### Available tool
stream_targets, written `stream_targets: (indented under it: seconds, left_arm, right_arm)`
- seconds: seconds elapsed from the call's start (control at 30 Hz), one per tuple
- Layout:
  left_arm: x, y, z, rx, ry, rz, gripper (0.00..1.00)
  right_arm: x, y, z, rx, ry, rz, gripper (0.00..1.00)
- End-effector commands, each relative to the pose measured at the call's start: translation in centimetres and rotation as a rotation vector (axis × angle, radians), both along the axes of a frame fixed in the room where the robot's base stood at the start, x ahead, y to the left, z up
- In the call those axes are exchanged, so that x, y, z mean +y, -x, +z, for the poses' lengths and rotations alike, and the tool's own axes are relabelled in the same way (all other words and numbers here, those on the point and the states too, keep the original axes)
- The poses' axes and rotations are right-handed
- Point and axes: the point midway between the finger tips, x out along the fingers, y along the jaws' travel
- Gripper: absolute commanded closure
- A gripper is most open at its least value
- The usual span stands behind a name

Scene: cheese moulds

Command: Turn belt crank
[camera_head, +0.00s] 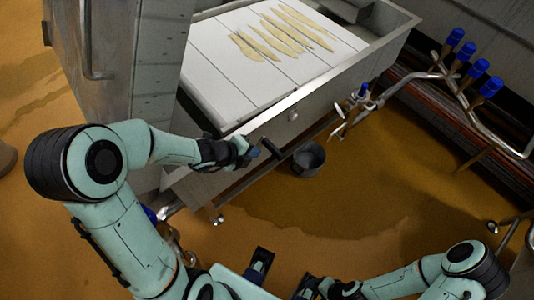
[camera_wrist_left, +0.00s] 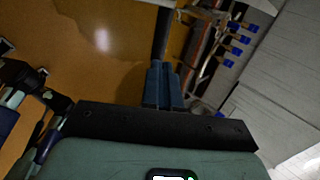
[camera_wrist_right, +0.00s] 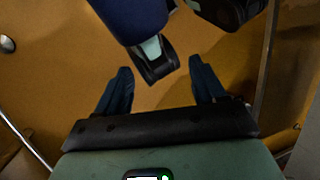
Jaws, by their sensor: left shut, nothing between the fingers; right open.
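The belt (camera_head: 235,85) is a white conveyor bed in a metal frame, with several pale strips on it. The belt crank (camera_head: 271,149) looks like a short dark bar at the frame's near side. My left gripper (camera_head: 252,153) is shut and empty, its fingertips close to the crank; I cannot tell whether they touch. In the left wrist view the shut fingers (camera_wrist_left: 165,75) point at a dark upright bar (camera_wrist_left: 162,35), perhaps the crank. My right gripper (camera_wrist_right: 162,75) is open and empty, low over the floor near my body.
A grey bucket (camera_head: 308,159) stands on the wet orange floor under the frame's edge. A pipe rack with blue-capped valves (camera_head: 480,67) is at the right. A grey metal cabinet (camera_head: 120,60) stands at the left. The floor (camera_head: 330,215) in front is clear.

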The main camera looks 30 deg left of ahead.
Motion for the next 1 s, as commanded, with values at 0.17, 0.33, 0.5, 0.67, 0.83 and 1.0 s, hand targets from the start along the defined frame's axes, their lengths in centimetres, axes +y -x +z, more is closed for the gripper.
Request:
stream_targets:
  seconds: [0.17, 0.33, 0.5, 0.67, 0.83, 1.0]
  left_arm:
    - [-1.1, -2.5, -3.3, 0.002, 0.001, -0.004, 1.0]
    - [-1.8, -4.2, -5.0, 0.001, 0.0, -0.003, 1.0]
    - [-2.1, -5.1, -5.7, -0.001, -0.001, -0.003, 1.0]
    - [-2.2, -5.3, -5.8, -0.001, 0.0, -0.002, 1.0]
    - [-2.2, -5.2, -5.8, -0.001, -0.001, -0.003, 1.0]
    - [-2.2, -5.3, -5.7, 0.005, -0.004, -0.003, 1.0]
  right_arm:
    - [0.0, 0.2, -2.5, -0.004, 0.002, -0.002, 0.31]
    - [0.0, -0.2, -3.4, -0.022, 0.005, -0.006, 0.31]
    - [-0.1, -0.5, -3.7, -0.033, 0.007, -0.008, 0.31]
    - [0.0, -0.6, -3.7, -0.035, 0.006, -0.009, 0.31]
    - [0.0, -0.6, -3.7, -0.035, 0.006, -0.009, 0.31]
    - [0.0, -0.5, -3.4, -0.032, 0.005, -0.008, 0.31]
